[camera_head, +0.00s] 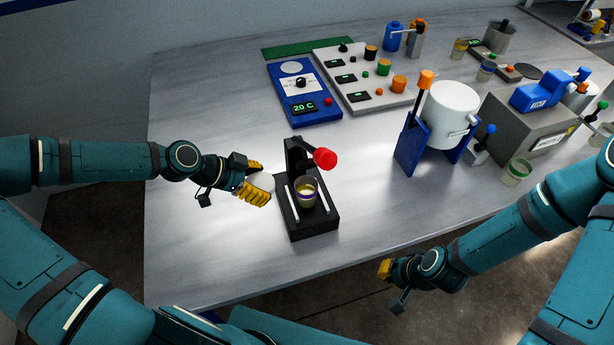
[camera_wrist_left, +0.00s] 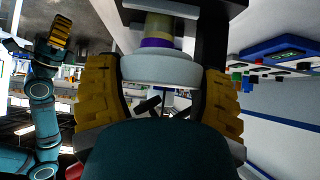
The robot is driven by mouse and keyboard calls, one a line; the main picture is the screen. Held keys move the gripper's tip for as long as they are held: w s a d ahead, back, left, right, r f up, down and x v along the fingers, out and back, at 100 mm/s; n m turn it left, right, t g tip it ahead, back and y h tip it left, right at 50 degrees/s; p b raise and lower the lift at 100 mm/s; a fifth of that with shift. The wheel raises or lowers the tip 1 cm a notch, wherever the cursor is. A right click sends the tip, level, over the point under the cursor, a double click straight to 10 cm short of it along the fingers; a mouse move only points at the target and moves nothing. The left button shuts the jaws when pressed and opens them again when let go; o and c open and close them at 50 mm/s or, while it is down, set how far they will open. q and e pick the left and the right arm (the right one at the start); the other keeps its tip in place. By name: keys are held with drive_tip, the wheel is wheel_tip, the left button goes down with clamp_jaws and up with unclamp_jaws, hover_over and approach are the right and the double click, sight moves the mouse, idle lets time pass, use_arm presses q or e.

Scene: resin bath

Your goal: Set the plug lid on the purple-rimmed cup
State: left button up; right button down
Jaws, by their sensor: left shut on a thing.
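The plug lid (camera_head: 263,181) is a white round piece held between the yellow fingers of my left gripper (camera_head: 257,184). In the left wrist view, the lid (camera_wrist_left: 160,71) sits between both fingers. The purple-rimmed cup (camera_head: 306,193), clear with yellowish content, stands upright in a black fixture just right of the lid. In the left wrist view, the cup's purple band (camera_wrist_left: 157,43) shows behind the lid; the gap between them is hard to judge. My right gripper (camera_head: 385,269) is low in front of the table, apart from the objects; its opening is unclear.
The black fixture (camera_head: 318,227) has white rails and a red-knobbed lever (camera_head: 325,158) behind the cup. A blue panel (camera_head: 305,92) and grey control box (camera_head: 363,75) lie behind. A white pot (camera_head: 452,113) and green-banded cup (camera_head: 516,172) stand right.

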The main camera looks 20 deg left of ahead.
use_arm(q)
drive_tip(key=w+d+f+b, duration=0.1)
drive_tip(key=w+d, duration=0.5)
drive_tip(key=d, duration=0.3)
drive_tip(key=shift+w+d+f+b, duration=0.25)
drive_tip(key=shift+w+d+b, duration=0.05)
drive_tip(key=shift+b, duration=0.05)
drive_tip(key=shift+f+b, duration=0.3)
drive_tip(key=shift+f, duration=0.1)
drive_tip(key=shift+f, duration=0.2)
drive_tip(key=o, duration=0.6)
drive_tip(key=shift+o, duration=0.2)
